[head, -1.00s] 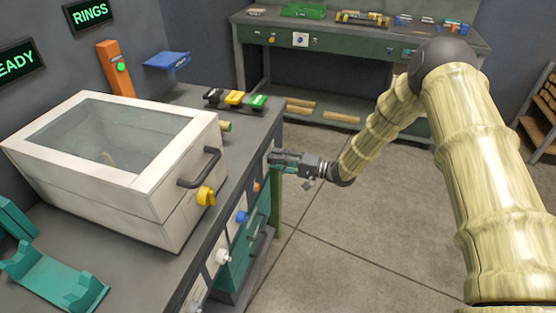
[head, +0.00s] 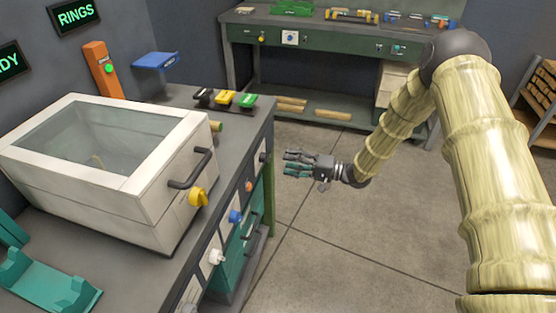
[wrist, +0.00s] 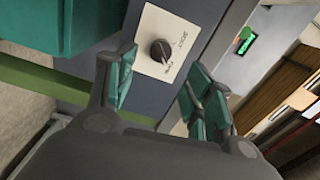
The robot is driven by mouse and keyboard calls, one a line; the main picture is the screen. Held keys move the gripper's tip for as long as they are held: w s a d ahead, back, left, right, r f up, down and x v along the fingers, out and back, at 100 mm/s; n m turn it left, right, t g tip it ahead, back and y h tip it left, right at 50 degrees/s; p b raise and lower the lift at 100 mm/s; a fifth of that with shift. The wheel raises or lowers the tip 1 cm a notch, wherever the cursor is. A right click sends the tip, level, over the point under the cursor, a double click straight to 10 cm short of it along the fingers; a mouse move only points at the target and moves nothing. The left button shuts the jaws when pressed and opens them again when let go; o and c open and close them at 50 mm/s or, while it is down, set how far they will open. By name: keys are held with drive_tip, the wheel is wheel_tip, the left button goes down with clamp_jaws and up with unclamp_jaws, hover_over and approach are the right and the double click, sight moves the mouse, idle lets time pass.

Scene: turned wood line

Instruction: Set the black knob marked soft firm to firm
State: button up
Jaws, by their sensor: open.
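The black knob (wrist: 161,51) sits on a white plate (wrist: 150,32) on the bench front, ahead of my fingers in the wrist view. Small lettering lies beside the knob; I cannot read it surely, nor tell the setting. In the head view the black knob (head: 263,157) is a small dark shape near the far end of the bench front. My gripper (head: 287,163) is open and empty, to the right of the knob with a gap between them. Its green fingers (wrist: 160,78) stand apart on either side of the knob's line in the wrist view, not touching it.
A lidded white box (head: 150,185) with a yellow knob (head: 198,197) stands on the bench. The floor right of the bench is clear.

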drive_tip(key=v, duration=0.4)
drive_tip(key=shift+s+d, duration=0.1)
drive_tip(key=shift+d, duration=0.15)
drive_tip(key=s+d+f+m+t+h+p, duration=0.1)
drive_tip(key=s+d+f+h+p, duration=0.15)
drive_tip(key=s+f+h, duration=1.25)
drive_tip(key=s+d+f+n+g, duration=0.1)
drive_tip(key=s+d+g, duration=0.1)
drive_tip(key=s, duration=0.9)
drive_tip(key=s+d+f+n+g+h, duration=0.1)
drive_tip(key=s+d+f+g, duration=0.1)
drive_tip(key=s, duration=0.9)
drive_tip(key=s+d+f+n+g+h, duration=0.1)
drive_tip(key=s+d, duration=0.3)
drive_tip(key=s, duration=0.7)
drive_tip(key=shift+d+f+g+p, duration=0.25)
drive_tip(key=shift+f+g+p, duration=0.1)
drive_tip(key=shift+f+g, duration=0.4)
